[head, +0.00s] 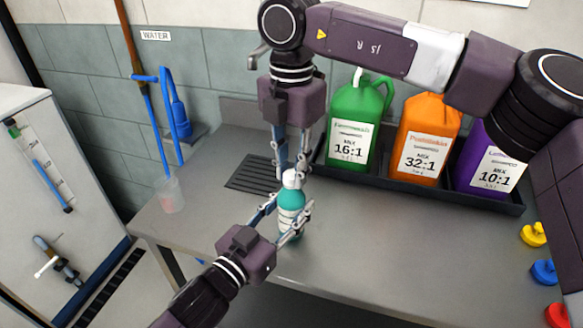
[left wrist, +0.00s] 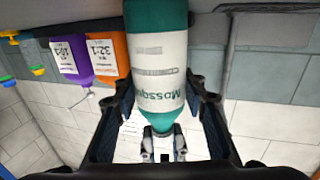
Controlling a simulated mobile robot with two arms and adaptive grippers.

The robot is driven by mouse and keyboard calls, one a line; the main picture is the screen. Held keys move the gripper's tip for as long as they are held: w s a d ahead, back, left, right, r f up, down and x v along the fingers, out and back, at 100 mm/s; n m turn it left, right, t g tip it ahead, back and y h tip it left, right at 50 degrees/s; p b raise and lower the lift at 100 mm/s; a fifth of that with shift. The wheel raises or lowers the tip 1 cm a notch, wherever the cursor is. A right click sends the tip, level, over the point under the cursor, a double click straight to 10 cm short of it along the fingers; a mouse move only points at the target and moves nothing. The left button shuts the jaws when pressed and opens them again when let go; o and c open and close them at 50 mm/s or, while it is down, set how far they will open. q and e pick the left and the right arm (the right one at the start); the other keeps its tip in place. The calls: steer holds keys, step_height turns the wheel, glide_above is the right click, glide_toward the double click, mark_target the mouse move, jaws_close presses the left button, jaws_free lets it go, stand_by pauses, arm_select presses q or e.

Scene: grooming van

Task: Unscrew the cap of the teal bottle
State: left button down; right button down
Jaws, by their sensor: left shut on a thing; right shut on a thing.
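The teal bottle (head: 291,212) stands upright on the grey counter, with a white label and a white cap (head: 292,179) on top. My left gripper (head: 287,218) comes in from the lower left and is shut around the bottle's body. In the left wrist view the bottle (left wrist: 158,70) fills the middle between the fingers, its label reading partly "Mossga". My right gripper (head: 292,172) reaches down from above, its fingers shut on the white cap. In the left wrist view the cap end is mostly hidden by the right gripper's fingers (left wrist: 164,145).
Green (head: 357,125), orange (head: 425,138) and purple (head: 488,170) jugs stand in a black tray (head: 390,182) behind to the right. A drain grate (head: 258,176) lies left of the bottle. A clear cup (head: 171,192) stands at the left counter edge. Coloured caps (head: 543,271) lie at right.

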steer(key=n, duration=0.5)
steer(key=shift+n, duration=0.3)
steer(key=n, duration=1.2)
steer(key=shift+r, duration=0.1)
steer(key=n, duration=1)
steer(key=shift+n, duration=0.3)
steer(key=n, duration=1.6)
